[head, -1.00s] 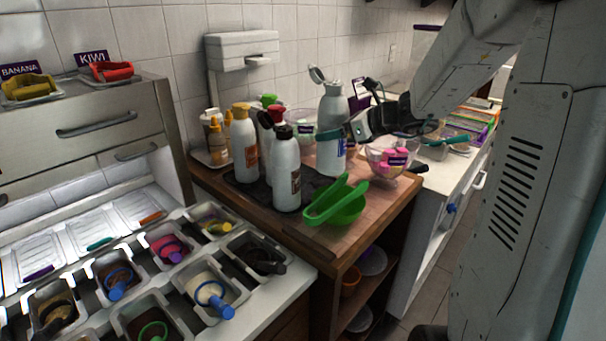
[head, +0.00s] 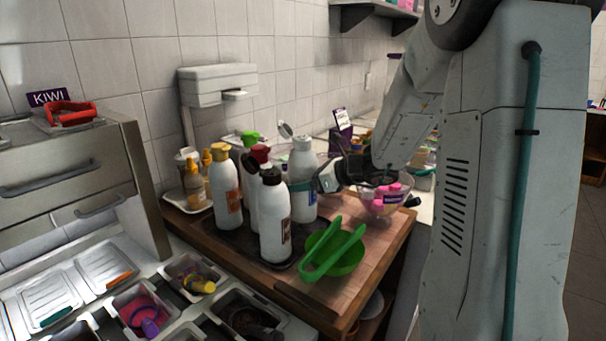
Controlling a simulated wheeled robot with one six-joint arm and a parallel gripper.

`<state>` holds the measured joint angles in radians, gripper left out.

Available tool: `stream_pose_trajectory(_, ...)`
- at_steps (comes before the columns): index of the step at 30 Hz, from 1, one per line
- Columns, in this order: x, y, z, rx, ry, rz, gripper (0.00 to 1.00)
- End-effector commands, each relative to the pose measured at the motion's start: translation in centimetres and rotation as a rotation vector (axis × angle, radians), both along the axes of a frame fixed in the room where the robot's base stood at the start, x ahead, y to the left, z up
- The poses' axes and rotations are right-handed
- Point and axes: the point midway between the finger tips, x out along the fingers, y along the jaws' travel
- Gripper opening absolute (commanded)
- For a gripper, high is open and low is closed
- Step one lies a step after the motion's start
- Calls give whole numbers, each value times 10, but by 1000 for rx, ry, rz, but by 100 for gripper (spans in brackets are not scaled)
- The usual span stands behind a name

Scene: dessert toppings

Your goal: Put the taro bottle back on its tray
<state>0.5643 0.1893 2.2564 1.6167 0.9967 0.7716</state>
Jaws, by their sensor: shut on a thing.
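A white bottle (head: 303,166) with an open grey flip cap, probably the taro bottle, stands upright behind the front bottles in the head view. Its label is partly covered. My gripper (head: 312,186) is shut around its body from the right. The dark tray (head: 236,241) lies on the wooden counter under the other bottles. The held bottle's base is at the tray's right rear part; I cannot tell whether it touches the tray.
A black-capped bottle (head: 273,217), a red-capped bottle (head: 254,170) and an orange-capped bottle (head: 226,190) stand close on the left. A green bowl with tongs (head: 335,252) sits in front. A clear bowl of pink pieces (head: 385,200) is at right.

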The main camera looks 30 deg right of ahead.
Motion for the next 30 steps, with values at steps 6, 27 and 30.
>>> stream_pose_trajectory(6,1,0,-23,2,-1,0,47)
stream_pose_trajectory(27,0,1,-40,0,0,1,91)
stream_pose_trajectory(30,0,1,-40,0,0,1,91)
